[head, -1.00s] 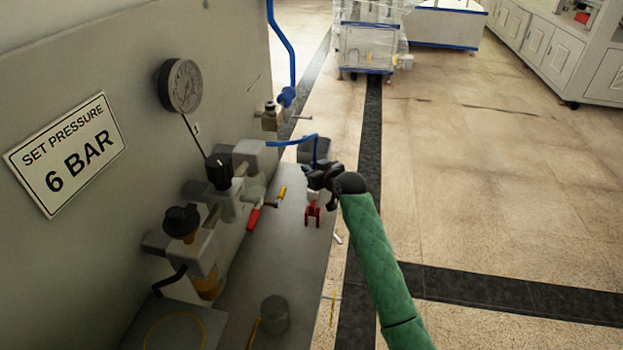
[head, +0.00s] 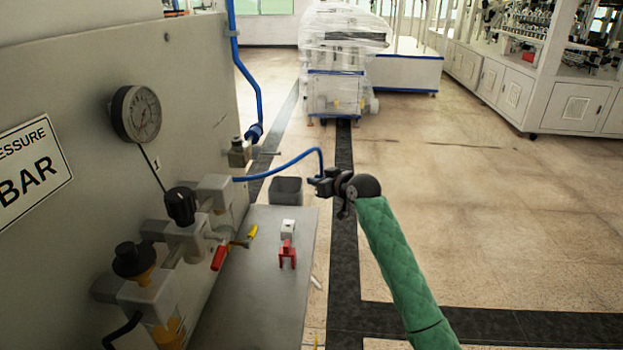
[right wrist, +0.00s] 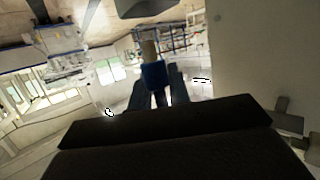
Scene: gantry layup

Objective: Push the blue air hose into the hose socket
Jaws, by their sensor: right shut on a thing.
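The blue air hose (head: 292,163) arches from the grey valve blocks on the panel to my right gripper (head: 322,184). My right gripper is shut on the hose's end, above and beyond the shelf's right edge. In the right wrist view, a blue collar (right wrist: 153,73) with a tan tip (right wrist: 150,49) stands between the fingers. A second blue hose (head: 247,75) runs down the panel edge into a blue fitting above a small grey block (head: 239,153). I cannot tell for sure which part is the hose socket. My left gripper is out of view.
The grey shelf (head: 262,265) carries a red clip (head: 287,254) and a small white block (head: 288,228). A dark bin (head: 286,190) stands at its far end. Gauge (head: 136,113), black knobs and red and yellow levers stick out from the panel. Floor at right is clear.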

